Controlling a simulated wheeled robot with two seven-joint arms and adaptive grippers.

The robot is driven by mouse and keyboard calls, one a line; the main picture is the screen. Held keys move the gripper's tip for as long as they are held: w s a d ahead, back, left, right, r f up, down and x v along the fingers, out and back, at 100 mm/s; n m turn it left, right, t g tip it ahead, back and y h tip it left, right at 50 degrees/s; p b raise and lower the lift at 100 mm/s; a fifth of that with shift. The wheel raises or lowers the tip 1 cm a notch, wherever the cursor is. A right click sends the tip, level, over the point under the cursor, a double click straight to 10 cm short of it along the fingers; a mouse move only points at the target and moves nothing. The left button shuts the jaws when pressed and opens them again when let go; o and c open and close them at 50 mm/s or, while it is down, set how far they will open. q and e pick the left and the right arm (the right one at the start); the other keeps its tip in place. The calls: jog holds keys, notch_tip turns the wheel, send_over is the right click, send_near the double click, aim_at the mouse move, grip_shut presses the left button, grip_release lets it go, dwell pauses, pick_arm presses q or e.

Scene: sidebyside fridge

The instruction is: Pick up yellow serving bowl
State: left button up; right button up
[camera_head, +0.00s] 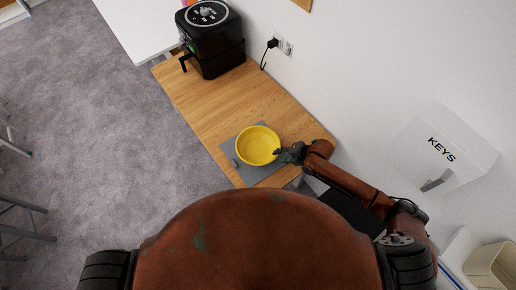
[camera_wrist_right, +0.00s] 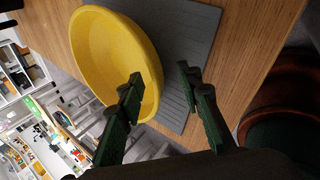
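The yellow serving bowl (camera_head: 257,145) sits upright on a grey mat (camera_head: 229,147) on the wooden counter in the head view. It also shows in the right wrist view (camera_wrist_right: 108,48), filling the upper left. My right gripper (camera_head: 281,153) is at the bowl's right rim in the head view. In the right wrist view its two fingers (camera_wrist_right: 160,77) stand apart, one overlapping the inside of the bowl and one over the mat outside, with the rim between them. I cannot tell whether either finger touches the bowl. My left gripper is out of view.
The wooden counter (camera_head: 205,105) is clear between the mat and a black air fryer (camera_head: 212,50) at its far end. A wall with an outlet and plug (camera_head: 272,43) runs along the right. A white KEYS box (camera_head: 442,150) is on the wall near my right arm.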

jog(key=x, duration=0.3)
jog(key=shift+w+a+p, duration=0.3)
jog(key=shift+a+p, duration=0.05)
jog(key=shift+p, duration=0.05)
jog(key=shift+w+a+f, duration=0.15)
jog(key=shift+a+f, duration=0.05)
jog(key=shift+f, duration=0.3)
jog(key=shift+c, duration=0.3)
grip_shut()
jog(key=shift+r, duration=0.1)
